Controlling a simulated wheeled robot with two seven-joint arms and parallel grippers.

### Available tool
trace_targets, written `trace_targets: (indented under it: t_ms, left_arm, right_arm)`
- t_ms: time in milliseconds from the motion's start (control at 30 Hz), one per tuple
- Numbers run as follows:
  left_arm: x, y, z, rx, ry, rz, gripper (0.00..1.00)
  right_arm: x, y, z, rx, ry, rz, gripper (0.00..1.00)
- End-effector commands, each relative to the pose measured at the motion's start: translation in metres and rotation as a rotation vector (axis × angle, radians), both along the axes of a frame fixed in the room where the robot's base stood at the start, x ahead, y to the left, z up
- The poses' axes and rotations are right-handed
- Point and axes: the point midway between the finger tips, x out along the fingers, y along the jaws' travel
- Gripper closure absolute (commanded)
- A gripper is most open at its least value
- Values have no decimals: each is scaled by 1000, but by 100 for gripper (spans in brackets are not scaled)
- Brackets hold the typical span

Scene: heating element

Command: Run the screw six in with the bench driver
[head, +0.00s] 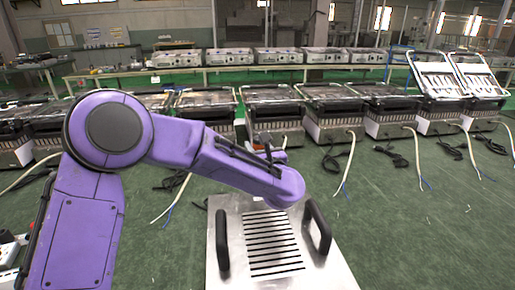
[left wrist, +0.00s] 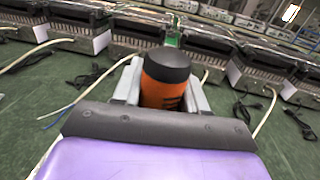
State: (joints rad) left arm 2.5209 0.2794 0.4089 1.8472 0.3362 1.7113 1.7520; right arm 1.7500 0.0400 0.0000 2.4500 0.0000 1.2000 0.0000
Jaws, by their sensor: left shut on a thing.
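My left gripper (head: 268,152) is small and partly hidden behind my purple wrist in the head view. In the left wrist view, my left gripper (left wrist: 165,75) is shut on an orange and black driver (left wrist: 163,92), with a grey finger on each side. The driver's tip is hidden. A steel plate (head: 235,272) with a row of dark slots and two black handles lies below and in front of my wrist in the head view. The gripper is beyond the plate's far edge. Screw six cannot be made out in either view. My right gripper is out of view.
A row of heater units (head: 272,112) with loose cables stands on the green floor behind. A long bench (head: 225,70) with more units runs farther back. A white cable (head: 345,165) lies right of the plate. The floor (head: 420,235) at right is clear.

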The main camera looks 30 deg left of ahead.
Motion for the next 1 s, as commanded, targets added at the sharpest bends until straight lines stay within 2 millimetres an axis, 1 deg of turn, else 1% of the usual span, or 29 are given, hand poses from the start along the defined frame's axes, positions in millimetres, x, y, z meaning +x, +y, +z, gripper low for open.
trace_targets:
  t_ms: [267,567,833,1000]
  left_arm:
    - [0,0,1,0,-3,-1,100]
    - [0,0,0,0,-3,0,100]
    - [0,0,2,1,-2,-1,100]
    - [0,0,0,0,-3,-1,100]
  right_arm:
    - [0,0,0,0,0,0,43]
    - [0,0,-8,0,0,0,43]
    - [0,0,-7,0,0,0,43]
    - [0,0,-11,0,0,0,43]
